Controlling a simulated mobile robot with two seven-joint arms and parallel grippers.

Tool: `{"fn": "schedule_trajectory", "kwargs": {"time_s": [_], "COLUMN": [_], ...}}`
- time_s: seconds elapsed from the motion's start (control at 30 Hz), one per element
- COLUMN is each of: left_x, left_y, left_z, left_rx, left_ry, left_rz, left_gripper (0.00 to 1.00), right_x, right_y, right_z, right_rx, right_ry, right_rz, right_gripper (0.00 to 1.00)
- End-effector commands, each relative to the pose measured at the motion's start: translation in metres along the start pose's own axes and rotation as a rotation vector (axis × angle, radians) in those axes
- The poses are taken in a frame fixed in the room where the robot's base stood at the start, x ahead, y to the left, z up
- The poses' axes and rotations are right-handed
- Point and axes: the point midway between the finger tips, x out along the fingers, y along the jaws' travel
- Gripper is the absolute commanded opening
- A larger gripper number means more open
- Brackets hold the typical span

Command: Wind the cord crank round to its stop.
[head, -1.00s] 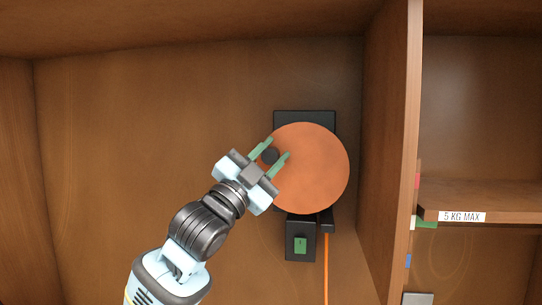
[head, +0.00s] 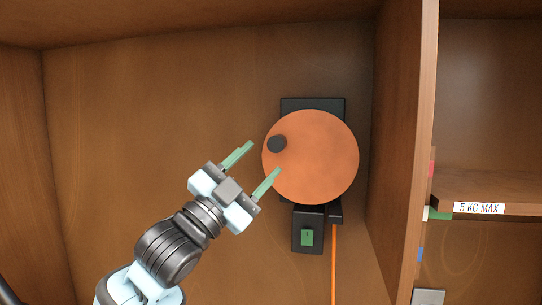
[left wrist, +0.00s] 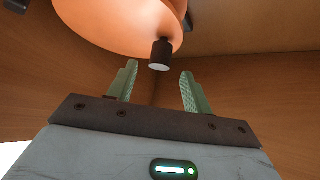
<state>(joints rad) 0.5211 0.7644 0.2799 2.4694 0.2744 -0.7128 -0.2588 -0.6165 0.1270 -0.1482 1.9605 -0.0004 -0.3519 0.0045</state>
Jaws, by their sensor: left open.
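The cord crank is an orange disc (head: 312,165) on a black mount (head: 312,104) on the back wall of the cabinet. Its dark round knob (head: 277,144) stands at the disc's upper left. An orange cord (head: 334,265) hangs straight down below it. My left gripper (head: 259,158) is open and empty, to the lower left of the knob and apart from it. In the left wrist view the knob (left wrist: 160,54) shows beyond the two green fingers (left wrist: 156,83), roughly between their tips. My right gripper is not in view.
A black box with a green switch (head: 307,237) sits under the disc. A wooden upright (head: 398,150) stands close on the right. Beyond it is a shelf labelled "5 KG MAX" (head: 479,208). The back wall left of the disc is bare.

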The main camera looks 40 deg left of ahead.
Motion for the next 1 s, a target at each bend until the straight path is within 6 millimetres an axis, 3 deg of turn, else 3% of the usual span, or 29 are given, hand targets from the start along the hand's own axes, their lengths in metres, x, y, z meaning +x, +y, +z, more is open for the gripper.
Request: {"fn": "schedule_trajectory", "kwargs": {"time_s": [0.2, 0.47, 0.57, 0.67, 0.87, 1.0], "left_x": [-0.013, -0.013, -0.013, -0.011, -0.014, -0.03], "left_y": [0.0, -0.001, -0.001, -0.002, -0.013, -0.022], "left_z": [-0.001, -0.002, -0.001, 0.008, 0.042, 0.059], "left_rx": [0.001, 0.001, 0.004, 0.03, 0.224, 0.454], "left_ry": [0.002, 0.003, 0.004, 0.018, 0.117, 0.205], "left_rz": [-0.001, -0.002, -0.006, -0.042, -0.263, -0.454], "left_gripper": [0.5, 0.5, 0.4, 0.27, 0.0, 0.0], "right_x": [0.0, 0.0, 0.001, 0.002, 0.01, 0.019], "right_y": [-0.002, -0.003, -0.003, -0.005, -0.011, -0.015], "right_z": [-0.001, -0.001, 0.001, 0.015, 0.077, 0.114], "right_rx": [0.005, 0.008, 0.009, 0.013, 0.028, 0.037], "right_ry": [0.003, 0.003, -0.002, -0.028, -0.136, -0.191], "right_rz": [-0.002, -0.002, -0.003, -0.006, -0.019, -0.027], "right_gripper": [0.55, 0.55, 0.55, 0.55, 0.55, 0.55]}}
